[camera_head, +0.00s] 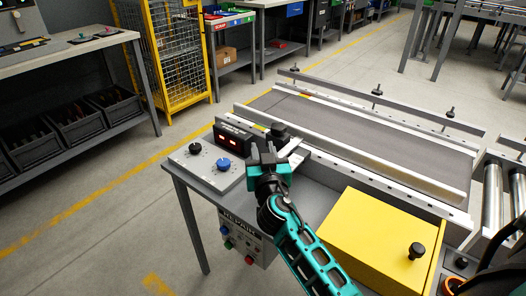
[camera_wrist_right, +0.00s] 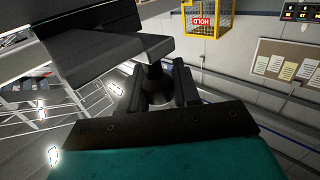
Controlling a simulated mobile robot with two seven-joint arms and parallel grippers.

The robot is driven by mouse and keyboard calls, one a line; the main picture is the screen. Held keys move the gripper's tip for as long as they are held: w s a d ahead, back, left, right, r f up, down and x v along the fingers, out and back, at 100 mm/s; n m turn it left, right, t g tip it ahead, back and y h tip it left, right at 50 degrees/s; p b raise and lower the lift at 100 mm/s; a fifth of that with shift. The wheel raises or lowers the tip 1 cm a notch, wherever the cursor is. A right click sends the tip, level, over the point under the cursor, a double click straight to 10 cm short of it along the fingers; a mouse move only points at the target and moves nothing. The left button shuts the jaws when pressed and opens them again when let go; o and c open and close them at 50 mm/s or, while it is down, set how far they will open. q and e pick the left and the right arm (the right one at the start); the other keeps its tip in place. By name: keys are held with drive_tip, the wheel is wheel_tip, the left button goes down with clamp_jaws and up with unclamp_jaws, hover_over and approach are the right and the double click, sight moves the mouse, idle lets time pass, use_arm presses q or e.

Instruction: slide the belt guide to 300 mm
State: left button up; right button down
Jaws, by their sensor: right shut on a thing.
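The belt guide (camera_head: 345,150) is a long pale rail along the near side of the dark conveyor belt (camera_head: 350,125). A pale bracket (camera_head: 292,148) sits near its left end beside my right gripper (camera_head: 267,155). My right gripper is shut on a dark knob, which its fingers mostly hide in the head view. In the right wrist view a dark stem (camera_wrist_right: 155,78) stands between the fingers under a black block. A black display (camera_head: 233,138) with red digits, too small to read, stands left of the gripper. My left gripper is not in view.
A grey control box with a black knob (camera_head: 195,148) and a blue knob (camera_head: 223,164) lies left of my gripper. A yellow box (camera_head: 375,240) stands right of my arm. A second rail (camera_head: 400,106) with black knobs runs along the belt's far side.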

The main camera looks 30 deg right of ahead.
drive_tip(key=shift+w+d+b, duration=0.15)
drive_tip(key=shift+w+d, duration=0.05)
drive_tip(key=shift+d, duration=0.25)
drive_tip(key=shift+w+d+b, duration=0.15)
drive_tip(key=shift+w+d, duration=0.05)
drive_tip(key=shift+d, duration=0.25)
drive_tip(key=c, duration=0.9)
unclamp_jaws()
